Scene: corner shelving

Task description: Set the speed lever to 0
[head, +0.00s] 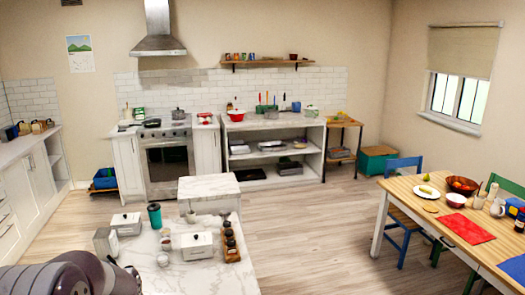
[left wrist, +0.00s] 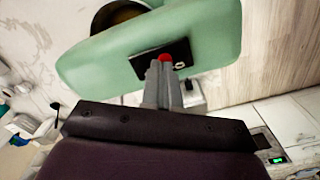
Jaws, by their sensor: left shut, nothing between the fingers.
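A pale green appliance (left wrist: 215,30), apparently the mixer, fills the upper part of the left wrist view. Its side carries a black panel (left wrist: 182,52) with a pale mark like a 0. The red tip of the speed lever (left wrist: 165,57) shows on this panel. My left gripper (left wrist: 163,66) is shut and empty, with its fingertips right at the red tip; I cannot tell whether they touch it. The fingers hide part of the panel and the rest of the lever. The mixer is not seen in the head view. My right gripper is in neither view.
A wooden table (head: 405,197) stands at right. Open floor (head: 295,225) lies between them.

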